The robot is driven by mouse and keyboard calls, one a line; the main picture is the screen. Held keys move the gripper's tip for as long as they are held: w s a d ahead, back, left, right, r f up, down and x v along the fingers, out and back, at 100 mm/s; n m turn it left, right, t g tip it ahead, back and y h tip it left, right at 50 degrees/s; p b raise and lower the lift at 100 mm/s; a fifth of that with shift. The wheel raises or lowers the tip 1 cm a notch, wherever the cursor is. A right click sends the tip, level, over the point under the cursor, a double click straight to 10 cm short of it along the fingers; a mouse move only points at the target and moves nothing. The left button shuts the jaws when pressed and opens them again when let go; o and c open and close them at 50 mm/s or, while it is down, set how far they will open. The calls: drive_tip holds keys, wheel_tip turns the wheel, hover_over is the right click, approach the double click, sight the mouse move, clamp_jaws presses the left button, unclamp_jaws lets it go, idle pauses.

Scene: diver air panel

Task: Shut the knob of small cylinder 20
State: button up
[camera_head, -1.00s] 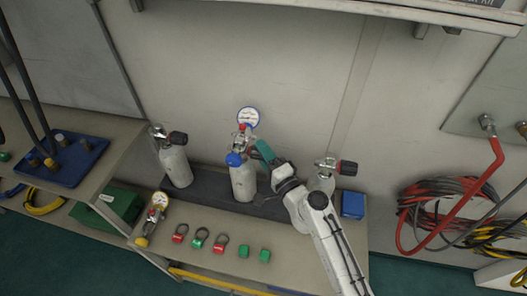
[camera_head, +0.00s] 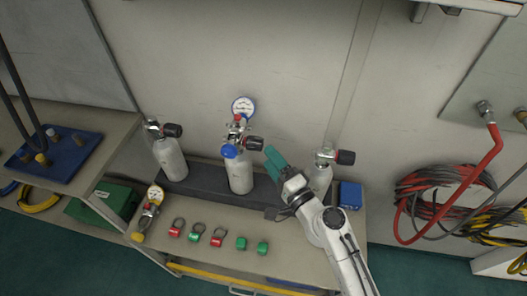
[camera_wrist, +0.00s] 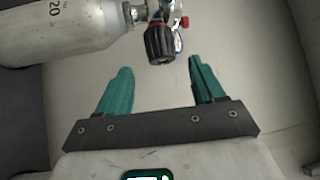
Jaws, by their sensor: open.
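Small cylinder 20 (camera_head: 240,176) is the grey middle bottle, upright in the dark rack against the wall. In the wrist view its body (camera_wrist: 70,28) lies across the upper left with "20" printed on it. Its black knob (camera_head: 254,143) points right from the valve; in the wrist view the knob (camera_wrist: 160,43) sits just beyond the gap between my fingers. A gauge (camera_head: 243,106) and a blue-capped regulator (camera_head: 230,151) are fitted on its valve. My gripper (camera_head: 271,158), with teal fingers, is open and empty, right of the knob and apart from it; it also shows in the wrist view (camera_wrist: 160,90).
Two more grey cylinders stand in the rack, at left (camera_head: 171,158) and right (camera_head: 319,177), the right one close to my arm. Several red and green tags (camera_head: 219,237) lie on the bench front. A blue box (camera_head: 350,196) stands right. Red hoses (camera_head: 490,160) hang farther right.

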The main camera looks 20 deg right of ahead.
drive_tip(key=shift+s+d+f+b, duration=0.1)
drive_tip(key=shift+s+b, duration=0.05)
drive_tip(key=shift+s, duration=0.55)
drive_tip(key=shift+s+d+f+b, duration=0.1)
drive_tip(key=shift+s+d+b, duration=0.05)
drive_tip(key=shift+s, duration=0.5)
drive_tip(key=shift+s+d+f+b, duration=0.1)
drive_tip(key=shift+s+b, duration=0.05)
drive_tip(key=shift+s, duration=0.55)
